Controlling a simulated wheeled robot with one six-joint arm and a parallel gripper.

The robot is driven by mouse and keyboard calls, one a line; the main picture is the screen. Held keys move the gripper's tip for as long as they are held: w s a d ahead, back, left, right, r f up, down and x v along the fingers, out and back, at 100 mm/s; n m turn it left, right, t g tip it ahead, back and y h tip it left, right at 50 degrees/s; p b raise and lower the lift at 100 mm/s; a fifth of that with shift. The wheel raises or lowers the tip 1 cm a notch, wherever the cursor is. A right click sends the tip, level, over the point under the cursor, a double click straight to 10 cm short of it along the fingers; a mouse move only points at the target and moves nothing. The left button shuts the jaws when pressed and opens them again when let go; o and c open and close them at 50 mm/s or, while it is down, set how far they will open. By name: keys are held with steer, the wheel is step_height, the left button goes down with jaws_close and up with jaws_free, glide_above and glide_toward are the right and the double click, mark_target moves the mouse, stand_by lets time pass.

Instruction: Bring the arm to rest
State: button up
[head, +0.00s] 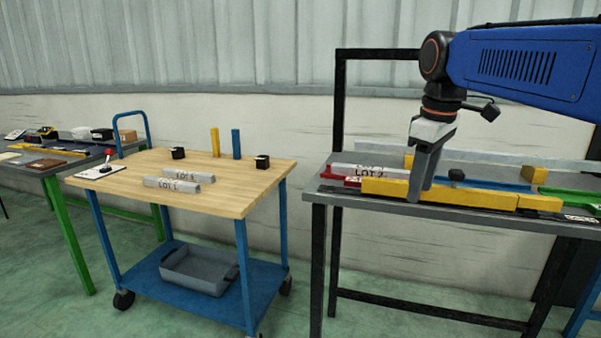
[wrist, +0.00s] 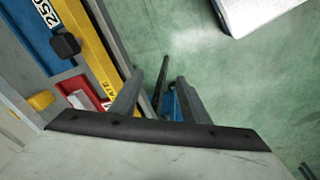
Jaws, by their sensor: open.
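My gripper (head: 418,192) hangs pointing down at the front edge of the right-hand bench (head: 480,215), in front of a long yellow bar (head: 385,188). In the wrist view my gripper (wrist: 156,95) has its two fingers apart with nothing between them. The left finger shows close beside the yellow bar (wrist: 95,55); I cannot tell whether they touch. Green floor shows past the right finger. My blue arm (head: 525,65) reaches in from the upper right, its wrist bent downward.
The bench also bears a grey "LOT 2" bar (head: 362,170), a red tray (head: 333,177), a yellow block (head: 534,174) and a green part (head: 570,194). A wooden-topped cart (head: 225,195) stands left, with grey bars (head: 180,184) on top. Floor between cart and bench is clear.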

steer(key=s+d+f+m+t, duration=0.3)
steer(key=s+f+m, duration=0.6)
steer(key=s+f, duration=1.2)
step_height(320, 180, down, 3)
steer(key=shift+d+r, duration=0.1)
steer(key=shift+d, duration=0.1)
steer(key=shift+c, duration=0.7)
